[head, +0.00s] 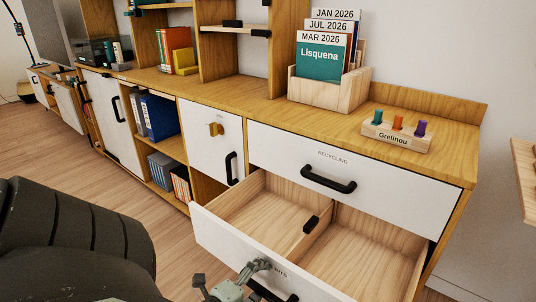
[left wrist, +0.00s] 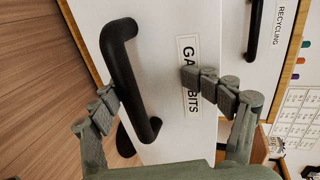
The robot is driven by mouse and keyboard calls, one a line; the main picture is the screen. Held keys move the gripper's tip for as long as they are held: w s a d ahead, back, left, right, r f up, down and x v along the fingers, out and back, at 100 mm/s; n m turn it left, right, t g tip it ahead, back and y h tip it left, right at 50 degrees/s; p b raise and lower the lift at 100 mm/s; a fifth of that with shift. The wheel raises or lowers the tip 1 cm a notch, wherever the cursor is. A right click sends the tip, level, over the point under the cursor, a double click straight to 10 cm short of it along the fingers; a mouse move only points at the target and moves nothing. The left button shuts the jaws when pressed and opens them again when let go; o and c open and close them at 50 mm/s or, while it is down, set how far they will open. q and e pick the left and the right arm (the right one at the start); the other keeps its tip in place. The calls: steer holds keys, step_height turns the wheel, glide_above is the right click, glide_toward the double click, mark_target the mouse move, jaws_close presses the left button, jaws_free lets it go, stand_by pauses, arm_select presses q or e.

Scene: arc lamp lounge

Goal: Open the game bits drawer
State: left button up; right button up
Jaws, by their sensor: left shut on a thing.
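The game bits drawer (head: 222,236) is pulled well out below the recycling drawer in the head view. In the head view my left gripper (head: 232,280) is at the drawer front, at the bottom edge, with the handle (head: 268,291) partly hidden. My right gripper is not in view.
The recycling drawer (head: 352,172) above is shut. A small white door (head: 210,140) and open shelves with binders (head: 160,116) lie left. A card box (head: 328,92) and a peg block (head: 396,137) stand on the top. A dark armchair (head: 70,240) fills the lower left.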

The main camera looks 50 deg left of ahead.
arm_select(q)
steer(key=shift+o, duration=0.2)
steer(key=shift+s+d+r, duration=0.1)
steer(key=shift+s+r, duration=0.1)
steer(key=shift+r, duration=0.45)
steer(key=shift+s+r, duration=0.15)
steer(key=shift+r, duration=0.45)
steer(key=shift+s+d+r, duration=0.1)
steer(key=shift+s+d, duration=0.05)
steer(key=shift+s, duration=0.4)
steer(key=shift+c, duration=0.4)
steer(key=shift+s+d+r, duration=0.1)
steer(key=shift+s+r, duration=0.1)
steer(key=shift+s, duration=0.2)
steer(key=c, duration=0.3)
steer(key=shift+s+d, duration=0.1)
steer(key=shift+s, duration=0.25)
steer(key=c, duration=0.3)
steer(key=s, duration=0.3)
steer(key=shift+d+b, duration=0.4)
